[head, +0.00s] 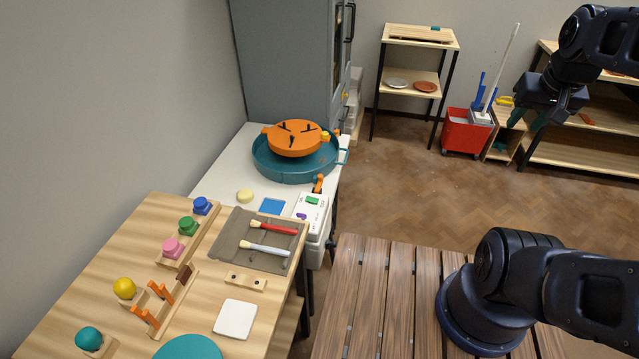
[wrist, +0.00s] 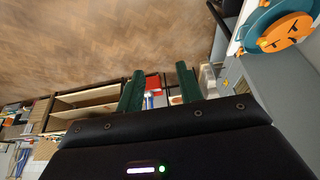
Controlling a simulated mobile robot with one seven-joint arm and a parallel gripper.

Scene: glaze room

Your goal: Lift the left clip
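Two orange forked pieces that look like clips stand in a wooden rack on the near table in the head view. One is at the lower left (head: 145,317), the other at the upper right (head: 161,292). An orange piece (head: 318,183) also sits at the right edge of the white table. Which one is meant by the left clip, I cannot tell for sure. My gripper (head: 529,118) is raised far to the right over the floor, well away from all of them. In the wrist view its green fingers (wrist: 160,88) are apart with nothing between them.
Around the rack stand colored knobs (head: 172,246), a yellow ball (head: 124,288), a teal ball (head: 89,337), a white tile (head: 235,319) and brushes on a grey mat (head: 225,258). Behind is a teal basin (head: 262,172) with an orange disc (head: 290,148).

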